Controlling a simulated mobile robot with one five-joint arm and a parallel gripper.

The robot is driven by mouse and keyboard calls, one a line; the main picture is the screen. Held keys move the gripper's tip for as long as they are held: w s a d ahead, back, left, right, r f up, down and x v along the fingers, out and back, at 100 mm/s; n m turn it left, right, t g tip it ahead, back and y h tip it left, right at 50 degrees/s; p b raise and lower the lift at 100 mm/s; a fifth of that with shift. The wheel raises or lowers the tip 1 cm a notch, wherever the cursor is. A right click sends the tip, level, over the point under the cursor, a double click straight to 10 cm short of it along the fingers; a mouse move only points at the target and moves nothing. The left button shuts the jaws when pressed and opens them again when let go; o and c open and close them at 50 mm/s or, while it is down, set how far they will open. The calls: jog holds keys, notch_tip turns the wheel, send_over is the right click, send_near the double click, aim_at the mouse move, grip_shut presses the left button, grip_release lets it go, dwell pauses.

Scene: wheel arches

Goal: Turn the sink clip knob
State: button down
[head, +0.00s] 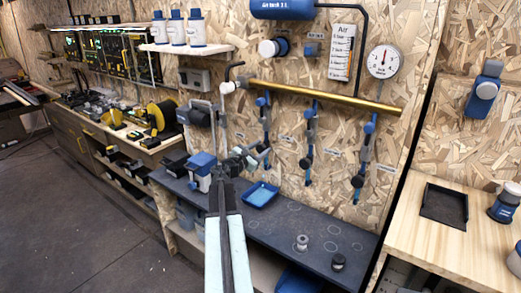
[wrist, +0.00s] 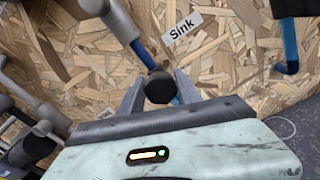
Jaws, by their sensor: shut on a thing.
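The sink clip knob (wrist: 160,87) is a dark, many-sided knob at the lower end of a grey and blue fitting, beside a white label reading "Sink" (wrist: 181,27). My gripper (wrist: 160,80) has one grey finger on each side of the knob and is shut on it. In the head view my arm reaches up to the wall, with my gripper (head: 248,157) at the lower end of the leftmost hanging blue fitting (head: 265,122). The knob cannot be made out clearly there.
Two similar fittings with dark knobs hang to the right (head: 309,150) (head: 363,160) below a brass pipe (head: 320,97). A dark shelf (head: 270,233) below bears a blue tray (head: 260,194) and a blue-lidded container (head: 201,172). A wooden bench (head: 430,240) stands at right.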

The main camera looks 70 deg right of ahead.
jog(key=shift+m, duration=0.7)
jog(key=c, duration=0.8)
grip_release()
jog(key=v, duration=0.8)
